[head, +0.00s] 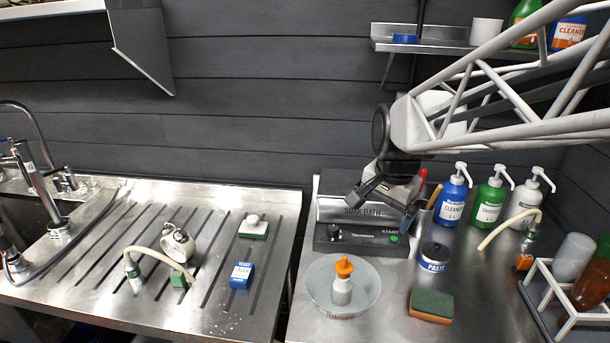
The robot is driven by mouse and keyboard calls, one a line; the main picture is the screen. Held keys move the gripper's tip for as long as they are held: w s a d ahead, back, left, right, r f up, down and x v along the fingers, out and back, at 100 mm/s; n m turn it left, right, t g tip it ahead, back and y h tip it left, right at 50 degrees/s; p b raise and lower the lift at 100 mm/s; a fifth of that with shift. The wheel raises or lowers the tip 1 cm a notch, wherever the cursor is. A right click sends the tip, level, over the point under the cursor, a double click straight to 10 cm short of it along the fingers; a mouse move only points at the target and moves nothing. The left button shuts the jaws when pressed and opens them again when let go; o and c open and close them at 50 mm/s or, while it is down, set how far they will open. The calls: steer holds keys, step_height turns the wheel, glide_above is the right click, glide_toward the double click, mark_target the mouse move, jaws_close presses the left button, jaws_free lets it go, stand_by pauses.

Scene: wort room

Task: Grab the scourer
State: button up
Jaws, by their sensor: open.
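A green-and-orange scourer sponge (431,306) lies flat, green side up, on the right steel worktop near its front. My gripper (383,213) is open and empty. It appears up and to the left of the sponge, in front of the soap bath machine, and is apart from the sponge. A second scrubbing piece (253,228), with a green and white base and a round white knob, sits on the ribbed drainboard at left.
A glass bowl (318,296) with an orange-capped bottle (342,280) stands left of the sponge. A paste tin (434,257) stands behind it. Several pump bottles (490,200) line the back. A wire rack (545,290) with bottles is at right. Bare steel lies right of the sponge.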

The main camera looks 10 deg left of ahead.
steer(key=w+a+f+m, duration=0.2)
steer(key=w+a+m, duration=0.1)
steer(key=w+a, duration=0.45)
steer(key=m+g, duration=0.2)
steer(key=m, duration=0.6)
glide_above(254, 218)
steer(key=d, duration=0.1)
steer(key=shift+y, duration=0.3)
steer(key=f, duration=1.8)
steer(key=shift+s+d+f, duration=0.15)
steer(key=shift+s+d, duration=0.05)
steer(key=shift+w+a+f, duration=0.1)
steer(key=shift+a+f, duration=0.2)
steer(key=shift+a, duration=0.15)
steer(key=shift+a+f, duration=0.1)
steer(key=shift+f, duration=1.2)
steer(key=shift+w+a+f, duration=0.1)
steer(key=shift+a+f, duration=0.1)
steer(key=shift+f, duration=1.1)
steer(key=shift+w+a+f, duration=0.1)
steer(key=shift+a+f, duration=0.05)
steer(key=shift+f, duration=1.1)
